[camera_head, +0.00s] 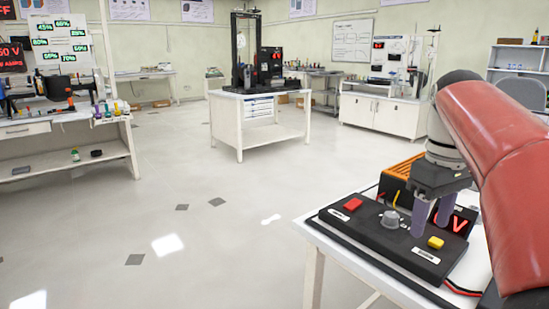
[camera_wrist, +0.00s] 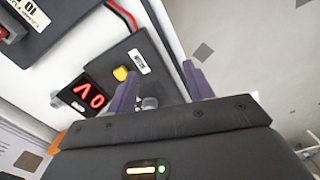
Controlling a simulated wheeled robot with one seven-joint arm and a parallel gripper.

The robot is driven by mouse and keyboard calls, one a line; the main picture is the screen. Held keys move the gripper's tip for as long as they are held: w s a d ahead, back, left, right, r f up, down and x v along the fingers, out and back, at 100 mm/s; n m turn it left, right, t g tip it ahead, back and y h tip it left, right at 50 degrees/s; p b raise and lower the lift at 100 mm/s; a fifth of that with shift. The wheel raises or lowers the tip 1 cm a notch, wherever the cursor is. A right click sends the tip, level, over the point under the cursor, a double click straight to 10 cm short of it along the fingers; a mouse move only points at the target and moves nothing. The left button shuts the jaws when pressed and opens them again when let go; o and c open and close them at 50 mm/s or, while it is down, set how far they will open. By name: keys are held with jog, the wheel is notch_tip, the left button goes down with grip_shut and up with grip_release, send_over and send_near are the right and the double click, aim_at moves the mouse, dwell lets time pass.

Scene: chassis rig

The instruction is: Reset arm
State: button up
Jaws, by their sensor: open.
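My gripper (camera_head: 432,217) is at the right of the head view, pointing down over a black control panel (camera_head: 402,257). Its two purplish fingers are apart with nothing seen held between them. The panel carries a red button (camera_head: 352,204), a grey knob (camera_head: 390,219) and a yellow button (camera_head: 435,242). A red display reading "0 V" (camera_head: 459,224) stands behind the fingers. In the wrist view, my gripper (camera_wrist: 158,84) is spread, with the grey knob (camera_wrist: 149,103) partly hidden near the left finger. The yellow button (camera_wrist: 121,73) and the display (camera_wrist: 88,96) lie left of it.
The panel stands on a white table (camera_head: 340,250), with an orange-topped black box (camera_head: 400,170) behind. Red and black wires (camera_head: 462,290) run from its right side. A white workbench (camera_head: 262,115) stands further back, and another bench (camera_head: 65,150) at left. Open floor (camera_head: 200,230) lies left.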

jog(key=s+a+f+m+t, duration=0.2)
jog(key=s+a+f, duration=0.4)
jog(key=s+f, duration=0.1)
jog(key=s+a+f+m+t, duration=0.2)
jog(key=s+a+f, duration=0.4)
jog(key=f, duration=0.3)
jog(key=shift+s+f+m+t, duration=0.35)
jog(key=shift+s+t, duration=0.25)
jog(key=shift+t, duration=0.2)
